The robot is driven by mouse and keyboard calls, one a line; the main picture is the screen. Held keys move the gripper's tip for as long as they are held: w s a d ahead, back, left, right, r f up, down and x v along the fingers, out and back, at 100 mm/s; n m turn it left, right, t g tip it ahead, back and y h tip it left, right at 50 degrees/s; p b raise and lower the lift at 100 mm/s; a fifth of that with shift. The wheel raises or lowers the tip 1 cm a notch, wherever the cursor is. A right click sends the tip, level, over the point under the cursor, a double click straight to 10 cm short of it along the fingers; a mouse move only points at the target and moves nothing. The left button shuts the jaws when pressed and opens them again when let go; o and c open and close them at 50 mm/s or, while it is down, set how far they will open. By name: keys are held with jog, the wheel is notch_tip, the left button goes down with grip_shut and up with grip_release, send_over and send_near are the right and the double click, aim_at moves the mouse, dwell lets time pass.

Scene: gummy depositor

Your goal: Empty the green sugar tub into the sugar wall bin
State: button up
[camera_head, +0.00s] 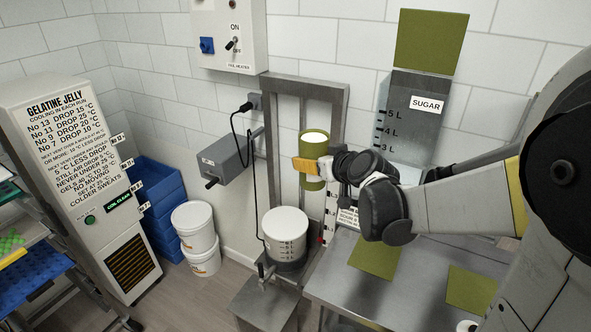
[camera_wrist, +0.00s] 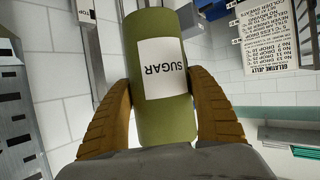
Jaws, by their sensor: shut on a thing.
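The green sugar tub (camera_head: 313,150) is upright in the head view, with white sugar showing at its open top. My gripper (camera_head: 306,165) is shut around it and holds it in the air in front of the metal frame. In the wrist view the tub (camera_wrist: 161,115) sits between both orange fingers of my gripper (camera_wrist: 163,108), and its SUGAR label reads upside down. The sugar wall bin (camera_head: 408,120) is a grey metal bin on the wall, right of the tub, with a SUGAR label and litre marks. A green panel (camera_head: 431,42) stands above it. My arm hides its lower part.
A white bucket (camera_head: 285,232) stands on the frame below the tub. A metal table (camera_head: 345,290) with green squares lies below my arm. White buckets (camera_head: 195,227), blue crates (camera_head: 150,185) and the gelatine cabinet (camera_head: 75,180) are to the left. A grey box (camera_head: 227,163) hangs on the wall.

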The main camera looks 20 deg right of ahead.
jog(key=d+r+m+p, duration=0.1)
jog(key=d+r+p, duration=0.3)
jog(key=r, duration=0.6)
jog(key=w+d+r+m+h+p, duration=0.1)
jog(key=d+r+p, duration=0.3)
jog(key=r+p, duration=0.5)
jog(key=w+d+r+m+t+h+p, duration=0.1)
jog(key=d+r+p, duration=0.4)
jog(key=r, duration=0.5)
jog(key=shift+r+m+p, duration=0.4)
jog(key=shift+m+p, duration=0.3)
jog(key=shift+s+d+r+m+t+b, duration=0.15)
jog(key=shift+s+d+m+t+b, duration=0.2)
jog(key=shift+d+m+b, duration=0.3)
